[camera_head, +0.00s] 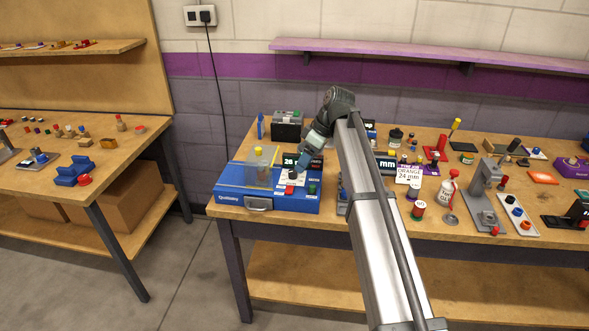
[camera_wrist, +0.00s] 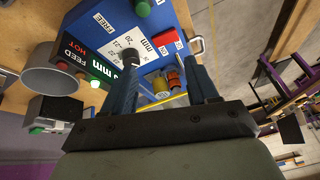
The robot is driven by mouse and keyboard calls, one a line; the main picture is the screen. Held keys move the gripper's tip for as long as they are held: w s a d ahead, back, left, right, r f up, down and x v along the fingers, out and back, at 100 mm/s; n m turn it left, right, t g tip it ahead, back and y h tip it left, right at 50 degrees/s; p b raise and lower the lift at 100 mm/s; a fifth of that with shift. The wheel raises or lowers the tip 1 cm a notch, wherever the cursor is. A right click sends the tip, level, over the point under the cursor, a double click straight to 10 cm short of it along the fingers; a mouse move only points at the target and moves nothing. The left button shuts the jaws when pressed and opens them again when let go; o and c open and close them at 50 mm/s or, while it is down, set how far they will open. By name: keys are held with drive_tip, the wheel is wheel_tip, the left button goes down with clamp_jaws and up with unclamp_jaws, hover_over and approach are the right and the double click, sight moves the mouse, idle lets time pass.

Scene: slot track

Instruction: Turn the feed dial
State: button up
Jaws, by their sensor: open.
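The blue machine (camera_head: 228,199) stands at the left end of the right-hand bench. Its white scale plate (camera_wrist: 117,28) carries millimetre numbers. A dark knob, which looks like the feed dial (camera_wrist: 130,58), sits on the plate beside the tip of my left-hand finger; I cannot tell whether they touch. My gripper (camera_wrist: 166,72) is open, its fingers pointing at the machine's top. In the head view my gripper (camera_head: 308,152) is low over the plate's upper edge. A dark panel marked FEED and HOT (camera_wrist: 75,50) lies beside the plate.
A green button (camera_wrist: 142,8) and a red button (camera_wrist: 168,48) are near the plate. A yellow piece (camera_wrist: 160,86) shows between my fingers. Several tools and bottles crowd the bench there.

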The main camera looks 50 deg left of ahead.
drive_tip(key=t, duration=0.1)
approach(293, 172)
drive_tip(key=shift+y, duration=0.4)
drive_tip(key=x, duration=0.8)
drive_tip(key=shift+d+f, duration=0.1)
drive_tip(key=shift+f, duration=0.25)
drive_tip(key=c, duration=1.1)
